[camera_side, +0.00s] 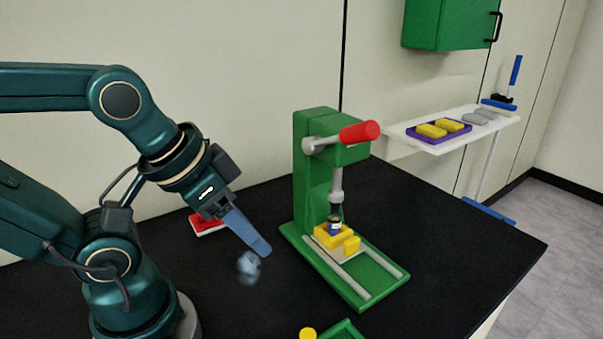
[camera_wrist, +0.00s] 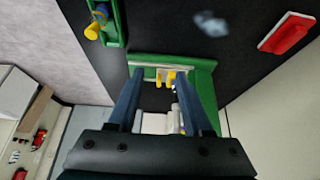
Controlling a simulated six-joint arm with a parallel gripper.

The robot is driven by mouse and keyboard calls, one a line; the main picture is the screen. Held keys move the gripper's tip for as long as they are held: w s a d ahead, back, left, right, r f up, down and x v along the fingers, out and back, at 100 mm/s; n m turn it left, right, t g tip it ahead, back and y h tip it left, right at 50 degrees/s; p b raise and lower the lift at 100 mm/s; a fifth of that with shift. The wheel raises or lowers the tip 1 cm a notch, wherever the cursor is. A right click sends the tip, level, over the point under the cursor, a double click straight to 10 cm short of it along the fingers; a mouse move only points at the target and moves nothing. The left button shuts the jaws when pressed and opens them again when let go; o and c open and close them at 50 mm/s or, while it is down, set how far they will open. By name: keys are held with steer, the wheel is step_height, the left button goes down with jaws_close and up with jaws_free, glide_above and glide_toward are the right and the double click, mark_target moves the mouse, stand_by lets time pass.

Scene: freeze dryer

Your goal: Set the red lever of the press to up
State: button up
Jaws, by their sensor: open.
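The green press (camera_side: 318,180) stands on the black table in the side view. Its red lever (camera_side: 360,132) sticks out from the top, close to level and pointing right with a slight upward tilt. The press ram comes down onto a small dark and blue item over a yellow block (camera_side: 334,236). My gripper (camera_side: 258,248) is to the left of the press, pointing down and right, apart from it. In the wrist view my gripper (camera_wrist: 165,100) is open and empty, with the green press base (camera_wrist: 205,75) beyond the fingers. The red lever cannot be made out there.
A red and white item (camera_side: 207,223) lies behind my gripper. A blurred bluish patch (camera_side: 250,266) shows below the fingertips. A green piece with a yellow knob (camera_side: 308,333) is at the front edge. A white shelf (camera_side: 410,143) with a purple tray is at right.

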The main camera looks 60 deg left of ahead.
steer(key=shift+o, duration=0.8)
steer(key=m+h, duration=0.4)
steer(key=m, duration=1.2)
glide_toward(365, 123)
step_height(365, 123, down, 4)
steer(key=d, duration=0.3)
steer(key=w, duration=0.1)
steer(key=w+a+g, duration=0.1)
steer(key=w, duration=0.1)
steer(key=shift+f+m, duration=0.25)
steer(key=shift+m, duration=0.15)
steer(key=shift+w+d+f, duration=0.1)
steer(key=shift+w+f, duration=0.15)
steer(key=shift+f, duration=0.25)
steer(key=shift+x, duration=2.2)
